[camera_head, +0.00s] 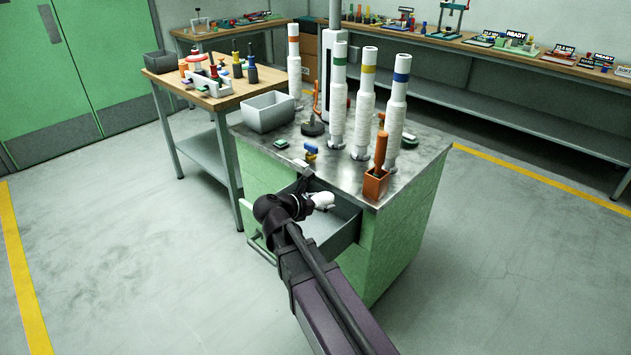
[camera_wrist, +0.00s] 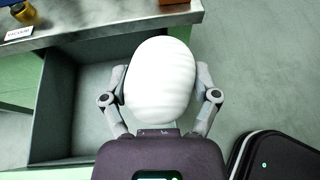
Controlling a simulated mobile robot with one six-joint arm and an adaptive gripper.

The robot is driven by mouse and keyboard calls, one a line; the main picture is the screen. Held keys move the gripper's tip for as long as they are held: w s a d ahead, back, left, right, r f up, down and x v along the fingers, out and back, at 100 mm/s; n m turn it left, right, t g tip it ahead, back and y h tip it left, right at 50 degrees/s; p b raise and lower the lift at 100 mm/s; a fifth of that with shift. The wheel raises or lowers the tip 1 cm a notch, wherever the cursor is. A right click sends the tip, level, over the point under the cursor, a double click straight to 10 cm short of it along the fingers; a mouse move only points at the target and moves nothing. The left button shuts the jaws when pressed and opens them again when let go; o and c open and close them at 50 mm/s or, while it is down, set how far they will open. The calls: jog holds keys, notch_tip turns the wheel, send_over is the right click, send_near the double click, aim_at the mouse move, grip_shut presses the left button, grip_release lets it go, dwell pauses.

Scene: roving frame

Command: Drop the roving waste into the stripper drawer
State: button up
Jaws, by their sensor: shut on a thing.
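The roving waste (camera_wrist: 160,80) is a white, rounded, ribbed bundle, filling the middle of the wrist view. My gripper (camera_wrist: 160,95) is shut on it, with a finger on each side. In the head view the white waste (camera_head: 322,199) shows at the end of my gripper (camera_head: 312,202), over the drawer. The stripper drawer (camera_head: 343,233) is pulled out from the green cabinet. In the wrist view the drawer (camera_wrist: 50,120) is below and left of the waste, and its visible floor is bare. The waste hides part of it. I cannot tell the exact height above the drawer.
The green cabinet (camera_head: 408,230) has a metal top with several tall white bobbins (camera_head: 365,105), a grey bin (camera_head: 268,112) and an orange box (camera_head: 375,184) near its front corner. A wooden side table (camera_head: 215,98) stands behind left. The floor (camera_head: 120,260) at left is clear.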

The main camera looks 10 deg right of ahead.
jog(key=w+f+b, duration=0.2)
jog(key=w+f, duration=0.1)
jog(key=w, duration=1.1)
jog(key=shift+w+b, duration=0.15)
jog(key=shift+b, duration=0.15)
jog(key=shift+f, duration=0.1)
jog(key=shift+f+b, duration=2.85)
jog(key=shift+b, duration=0.15)
jog(key=o, duration=0.8)
jog(key=shift+c, duration=0.2)
jog(key=shift+r, duration=0.1)
